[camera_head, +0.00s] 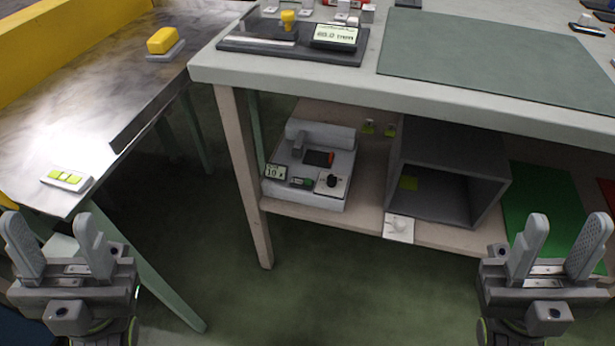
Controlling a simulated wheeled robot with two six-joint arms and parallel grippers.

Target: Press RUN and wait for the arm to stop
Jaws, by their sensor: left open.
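A white and grey device (340,160) stands on the lower shelf of the table. Its front has a small display (275,172) that seems to read 10 s, a small green part (307,183), and a black knob (331,180) on a white plate. A RUN label is not legible anywhere in view. My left gripper (56,242) is at the lower left, below the left bench's corner, with its fingers apart and nothing between them. My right gripper (562,245) is at the lower right, in front of the shelf, also open and empty. Neither gripper touches the device.
A grey open-fronted box (482,155) sits right of the device. The left bench (60,120) holds a yellow block (163,40) and a small white and yellow-green piece (66,180). The tabletop (300,80) overhangs the shelf. The floor between the grippers is clear.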

